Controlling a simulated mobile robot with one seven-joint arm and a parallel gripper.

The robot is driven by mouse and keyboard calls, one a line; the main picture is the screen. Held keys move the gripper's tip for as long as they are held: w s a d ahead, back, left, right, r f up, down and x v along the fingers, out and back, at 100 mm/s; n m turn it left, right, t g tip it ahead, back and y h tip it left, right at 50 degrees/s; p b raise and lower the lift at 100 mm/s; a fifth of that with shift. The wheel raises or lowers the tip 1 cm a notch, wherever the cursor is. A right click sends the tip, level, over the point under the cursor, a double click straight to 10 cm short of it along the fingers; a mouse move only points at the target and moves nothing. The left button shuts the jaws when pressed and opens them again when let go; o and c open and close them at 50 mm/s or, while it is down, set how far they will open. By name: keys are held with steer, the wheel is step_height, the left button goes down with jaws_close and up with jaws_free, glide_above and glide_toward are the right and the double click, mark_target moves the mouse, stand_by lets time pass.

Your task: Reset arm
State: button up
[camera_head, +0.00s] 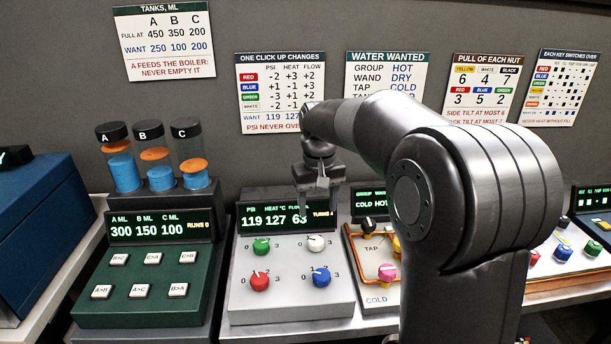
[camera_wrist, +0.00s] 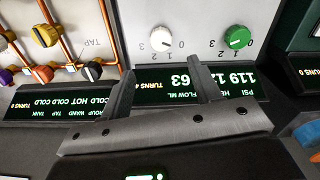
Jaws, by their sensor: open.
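My gripper (camera_head: 322,183) hangs in front of the upper part of the grey knob console (camera_head: 290,308) in the head view. In the wrist view its two fingers (camera_wrist: 157,92) stand apart with nothing between them. The console's display (camera_head: 262,217) reads 119, 127 and 63, with TURNS 4. Below it are a green knob (camera_head: 261,246), a white knob (camera_head: 316,243), a red knob (camera_head: 260,281) and a blue knob (camera_head: 321,277). The wrist view shows the white knob (camera_wrist: 161,39) and green knob (camera_wrist: 237,38) beyond the fingertips, apart from them. My arm hides part of the tap console.
A green console (camera_head: 140,309) with three tanks (camera_head: 160,160) and several white buttons stands left; its display reads 300, 150, 100. A blue box (camera_head: 35,235) is at far left. The tap console (camera_head: 375,299) is right. Several charts, including the click chart (camera_head: 281,92), hang on the wall.

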steer(key=s+d+r+m+t, duration=0.1)
steer(key=s+d+r, duration=0.15)
steer(key=s, duration=0.55)
steer(key=s+d+r+t, duration=0.1)
steer(key=s+r+t, duration=0.15)
steer(key=s, duration=0.45)
steer(key=s+d+f+t, duration=0.1)
steer(key=s+f, duration=0.1)
steer(key=s, duration=0.4)
steer(key=s+d+f+m+t, duration=0.1)
steer(key=s+d, duration=0.1)
steer(key=s, duration=0.5)
steer(key=shift+s+f, duration=0.25)
steer(key=shift+f, duration=0.1)
